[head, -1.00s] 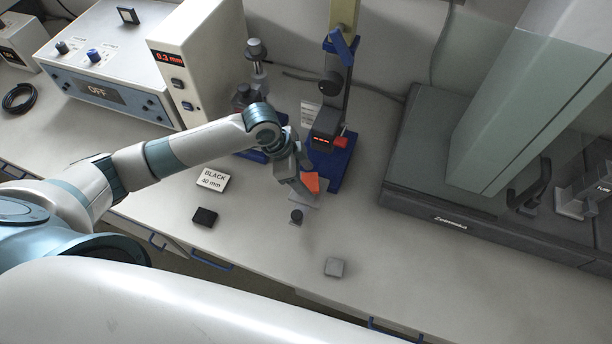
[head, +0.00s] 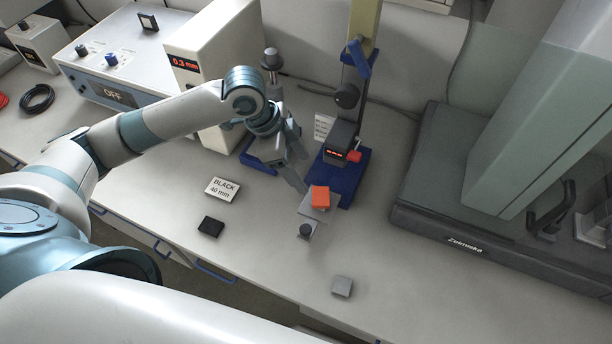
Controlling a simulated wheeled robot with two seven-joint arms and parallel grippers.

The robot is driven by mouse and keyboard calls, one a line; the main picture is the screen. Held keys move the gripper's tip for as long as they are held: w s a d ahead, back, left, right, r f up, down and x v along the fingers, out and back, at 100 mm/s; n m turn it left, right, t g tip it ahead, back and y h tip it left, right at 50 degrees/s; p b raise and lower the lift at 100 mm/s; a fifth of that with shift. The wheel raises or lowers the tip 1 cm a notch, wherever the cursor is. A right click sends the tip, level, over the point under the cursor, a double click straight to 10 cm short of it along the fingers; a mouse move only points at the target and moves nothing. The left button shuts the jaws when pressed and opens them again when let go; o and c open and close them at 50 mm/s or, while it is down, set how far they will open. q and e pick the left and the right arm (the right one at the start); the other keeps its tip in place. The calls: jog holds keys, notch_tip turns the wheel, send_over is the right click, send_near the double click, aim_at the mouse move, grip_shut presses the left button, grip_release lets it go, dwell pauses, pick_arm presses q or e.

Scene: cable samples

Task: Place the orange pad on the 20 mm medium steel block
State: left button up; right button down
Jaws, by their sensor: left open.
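The orange pad (head: 320,196) lies on a flat light-grey metal piece (head: 312,213) in front of the blue-based stand. I cannot read a size on that piece, and cannot tell whether it is the medium 20 mm block. A small grey steel block (head: 342,286) lies apart, nearer the bench's front edge. My left gripper (head: 298,160) is open and empty, just left of and behind the orange pad, with a gap between them. My right gripper is not in view.
A dark round knob (head: 306,231) stands just in front of the pad. The blue-based stand (head: 344,183) rises close behind it. A black block (head: 211,227) and a "BLACK 40 mm" card (head: 222,189) lie left. A large dark-based machine (head: 440,225) is right.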

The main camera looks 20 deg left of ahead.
pick_arm(q)
jog(key=shift+s+a+r, duration=0.1)
jog(key=shift+a+r, duration=0.05)
jog(key=shift+r, duration=0.2)
dwell(1.2)
